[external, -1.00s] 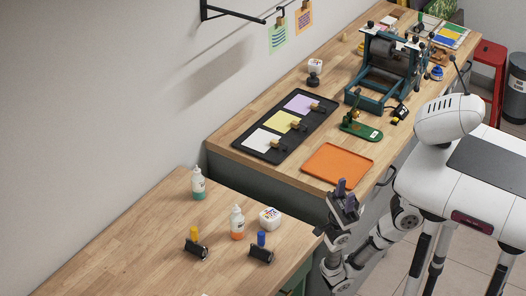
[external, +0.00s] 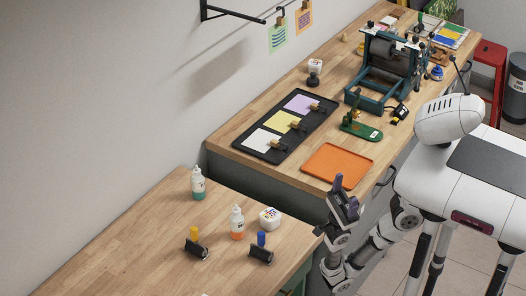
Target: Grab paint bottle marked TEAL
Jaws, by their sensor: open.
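A white bottle with a teal lower band (external: 198,184) stands upright near the back of the lower left table; its lettering is too small to read. A similar bottle with an orange band (external: 237,222) stands in front of it to the right. My gripper (external: 340,187) is open and empty, pointing up beside the right end of that table. It is well to the right of both bottles and touches neither.
An orange tray (external: 338,164) and black tray (external: 262,154) occupy the higher workbench. The table's left part is clear.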

